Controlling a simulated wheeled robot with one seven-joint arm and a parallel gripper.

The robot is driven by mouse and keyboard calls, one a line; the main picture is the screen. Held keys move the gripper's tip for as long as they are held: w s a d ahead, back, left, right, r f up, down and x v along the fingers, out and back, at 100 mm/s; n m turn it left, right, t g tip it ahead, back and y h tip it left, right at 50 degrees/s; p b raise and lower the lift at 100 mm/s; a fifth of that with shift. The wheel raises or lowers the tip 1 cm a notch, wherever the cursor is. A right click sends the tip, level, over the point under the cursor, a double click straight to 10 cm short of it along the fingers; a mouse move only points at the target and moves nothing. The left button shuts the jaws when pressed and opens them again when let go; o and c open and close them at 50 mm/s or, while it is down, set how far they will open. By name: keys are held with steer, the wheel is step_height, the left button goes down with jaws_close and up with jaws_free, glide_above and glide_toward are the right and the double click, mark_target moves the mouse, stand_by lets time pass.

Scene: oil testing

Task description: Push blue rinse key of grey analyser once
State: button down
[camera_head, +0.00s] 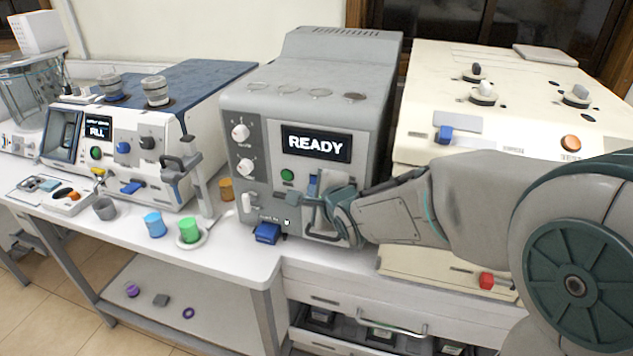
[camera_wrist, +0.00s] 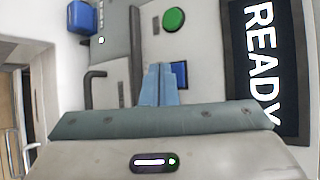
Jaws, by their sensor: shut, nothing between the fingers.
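The grey analyser (camera_head: 262,112) stands in the middle of the bench, its screen (camera_head: 316,145) reading READY. A blue key (camera_head: 314,181) shows on its front, right of the green button (camera_head: 287,175); in the wrist view this key (camera_wrist: 180,71) is partly hidden behind my fingertips. A second blue block (camera_head: 267,233) juts out low at the front left, also in the wrist view (camera_wrist: 82,18). I cannot read which one is labelled rinse. My gripper (camera_wrist: 159,72) is shut and empty, before the front panel by the upper blue key (camera_head: 314,181). I cannot tell whether it touches.
A cream machine (camera_head: 425,100) stands close on the right, behind my arm. A blue-topped analyser (camera_head: 190,85) is on the left. Blue (camera_head: 155,224) and green (camera_head: 189,230) cups stand near the bench's front edge. A dark handle (camera_wrist: 90,88) juts out near my fingers.

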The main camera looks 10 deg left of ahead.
steer(key=shift+w, duration=0.4)
steer(key=shift+w+d+p, duration=0.1)
steer(key=shift+w+p, duration=0.3)
steer(key=shift+p, duration=0.1)
stand_by(0.5)
steer(key=shift+s, duration=0.1)
steer(key=shift+s+b, duration=0.4)
steer(key=shift+s, duration=0.3)
steer(key=shift+s, duration=0.15)
steer(key=s+b, duration=0.2)
steer(key=s, duration=0.1)
steer(key=s+b, duration=0.1)
steer(key=shift+s+a, duration=0.25)
steer(key=shift+s, duration=0.1)
stand_by(0.5)
